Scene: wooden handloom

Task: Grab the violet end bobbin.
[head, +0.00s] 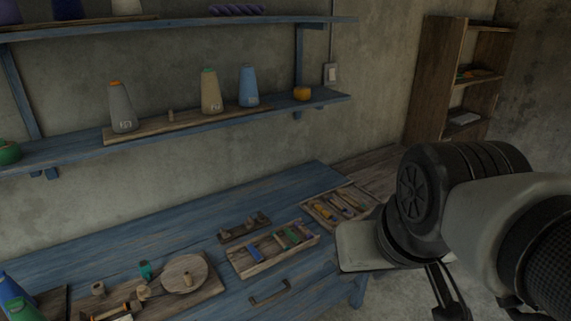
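A wooden tray (262,268) on the blue bench holds several small bobbins, among them a blue one (254,254) and a green one (293,235). A second tray (318,217) behind it, to the right, holds several thin pieces, mostly yellow-brown, one of them dark bluish. I cannot make out for sure which piece is the violet end bobbin. My gripper (447,300) hangs at the lower right, in front of the bench and clear of both trays. Its dark fingers are partly cut off by the frame, and I see nothing held there.
A dark rack with small pegs (244,228) stands behind the first tray. A round wooden disc (185,274) and spools lie at the bench's left. A blue shelf (190,130) with yarn cones hangs above.

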